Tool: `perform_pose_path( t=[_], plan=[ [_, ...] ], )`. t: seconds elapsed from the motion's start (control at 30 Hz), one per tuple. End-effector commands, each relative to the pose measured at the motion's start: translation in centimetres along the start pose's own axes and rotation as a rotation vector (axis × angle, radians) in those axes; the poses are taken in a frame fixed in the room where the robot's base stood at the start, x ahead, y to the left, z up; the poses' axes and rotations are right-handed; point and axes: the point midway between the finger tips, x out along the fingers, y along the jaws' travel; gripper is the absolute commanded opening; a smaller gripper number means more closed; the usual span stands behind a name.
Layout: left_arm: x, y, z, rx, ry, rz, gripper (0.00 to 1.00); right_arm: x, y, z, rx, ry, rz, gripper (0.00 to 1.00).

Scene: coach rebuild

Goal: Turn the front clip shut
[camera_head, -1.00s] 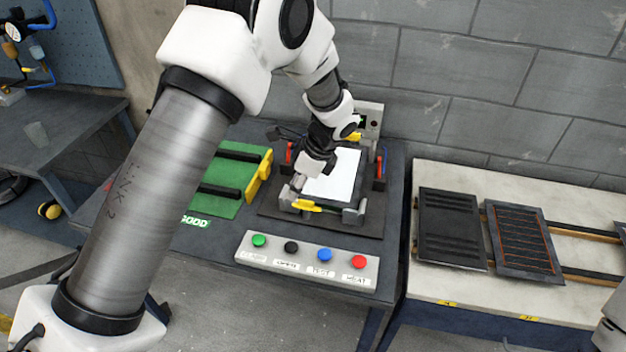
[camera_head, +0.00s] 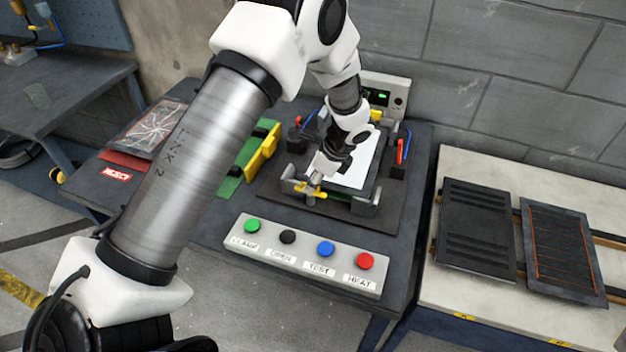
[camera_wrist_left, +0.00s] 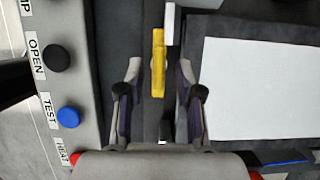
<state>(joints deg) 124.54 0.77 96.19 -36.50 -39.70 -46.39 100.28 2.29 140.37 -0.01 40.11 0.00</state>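The front clip (camera_head: 311,191) is a yellow bar at the front edge of the test fixture, lying roughly along that edge. In the left wrist view the yellow clip (camera_wrist_left: 158,62) points between the fingers, beside a pale block. My left gripper (camera_wrist_left: 159,78) is open, one finger on each side of the clip, with visible gaps. In the head view my left gripper (camera_head: 318,182) is over the fixture's front, partly hiding the clip. A white sheet (camera_head: 360,168) lies on the fixture; it also shows in the wrist view (camera_wrist_left: 260,90). My right gripper is out of view.
A button panel (camera_head: 305,257) with green, black, blue and red buttons stands in front of the fixture. A green tray (camera_head: 230,183) with a yellow part is left. A box with a lit display (camera_head: 380,97) is behind. Dark panels (camera_head: 475,225) lie on the right table.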

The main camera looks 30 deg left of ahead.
Motion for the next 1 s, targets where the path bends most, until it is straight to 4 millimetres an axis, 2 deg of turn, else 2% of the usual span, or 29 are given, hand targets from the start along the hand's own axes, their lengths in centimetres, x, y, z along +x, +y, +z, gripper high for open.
perform_pose_path(
  t=[0.1,0.3,0.33,0.4,0.43,1.0],
  plan=[
    [0.90,-0.01,0.00,0.001,0.001,-0.001,0.35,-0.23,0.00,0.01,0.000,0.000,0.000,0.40],
    [1.06,-0.03,-0.02,0.000,0.001,-0.002,0.35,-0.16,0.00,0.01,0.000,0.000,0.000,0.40],
    [1.05,-0.03,-0.02,0.000,0.001,-0.002,0.32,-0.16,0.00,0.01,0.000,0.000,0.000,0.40],
    [1.05,-0.02,-0.02,0.000,0.001,-0.002,0.07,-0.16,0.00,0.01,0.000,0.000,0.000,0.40],
    [1.05,-0.02,-0.02,0.000,0.001,-0.001,0.00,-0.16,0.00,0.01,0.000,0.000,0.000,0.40],
    [0.93,-0.11,0.06,-0.064,0.000,0.025,0.00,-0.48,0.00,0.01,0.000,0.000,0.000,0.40]
  ],
)
